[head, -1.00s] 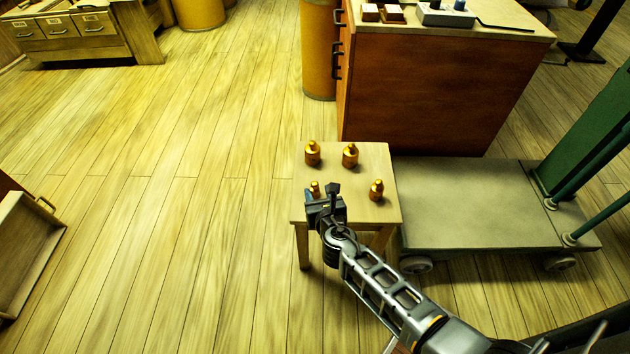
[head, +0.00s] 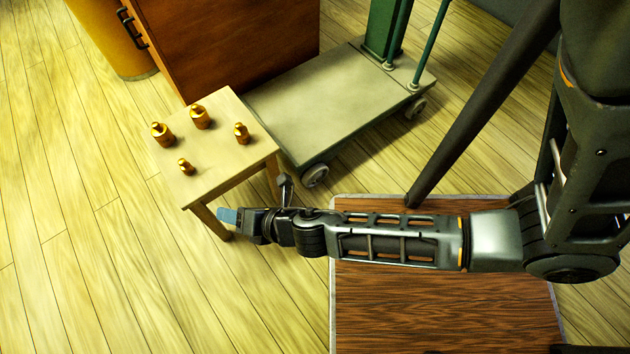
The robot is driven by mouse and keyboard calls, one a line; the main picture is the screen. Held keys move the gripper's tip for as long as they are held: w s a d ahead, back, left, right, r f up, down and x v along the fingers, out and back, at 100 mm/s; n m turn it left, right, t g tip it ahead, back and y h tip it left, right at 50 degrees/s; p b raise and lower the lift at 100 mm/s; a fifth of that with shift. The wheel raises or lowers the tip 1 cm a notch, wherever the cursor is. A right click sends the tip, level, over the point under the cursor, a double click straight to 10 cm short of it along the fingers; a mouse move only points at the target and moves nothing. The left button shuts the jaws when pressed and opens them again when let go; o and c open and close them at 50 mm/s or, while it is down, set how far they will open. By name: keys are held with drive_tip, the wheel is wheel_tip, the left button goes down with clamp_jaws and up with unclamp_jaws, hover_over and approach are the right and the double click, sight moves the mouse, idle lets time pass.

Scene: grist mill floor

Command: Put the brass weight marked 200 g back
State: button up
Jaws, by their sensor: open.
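Several brass weights stand on a small wooden stool (head: 217,178). One is at the left corner (head: 162,134), one at the back (head: 201,117), one at the right (head: 241,133), and a smaller one nearer the front (head: 185,167). No marking can be read on any of them, so I cannot tell which is the 200 g. My gripper (head: 230,217) is open, beside the stool's near side, below the tabletop in the picture and apart from the weights. Nothing shows held in it.
A low platform trolley (head: 320,105) with green posts (head: 389,30) stands right of the stool. A brown cabinet (head: 225,40) and a yellow drum (head: 112,40) are behind. A dark wood-grained surface (head: 450,310) lies under my arm. Floor at the left is clear.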

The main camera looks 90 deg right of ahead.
drive_tip(key=s+a+r+m+t+y, duration=0.25)
drive_tip(key=s+a+r+m, duration=0.35)
drive_tip(key=s+r+m, duration=0.5)
drive_tip(key=s+r+m+y, duration=0.1)
drive_tip(key=s+r+m, duration=0.2)
drive_tip(key=r, duration=0.4)
drive_tip(key=s+r+m+y, duration=0.1)
drive_tip(key=s+r+m, duration=0.2)
drive_tip(key=r+m, duration=0.2)
wheel_tip(320, 180, up, 4)
drive_tip(key=shift+s+a+f+m+t, duration=0.15)
drive_tip(key=shift+s+f+m+t, duration=0.05)
drive_tip(key=shift+m+t, duration=0.2)
drive_tip(key=shift+r, duration=0.1)
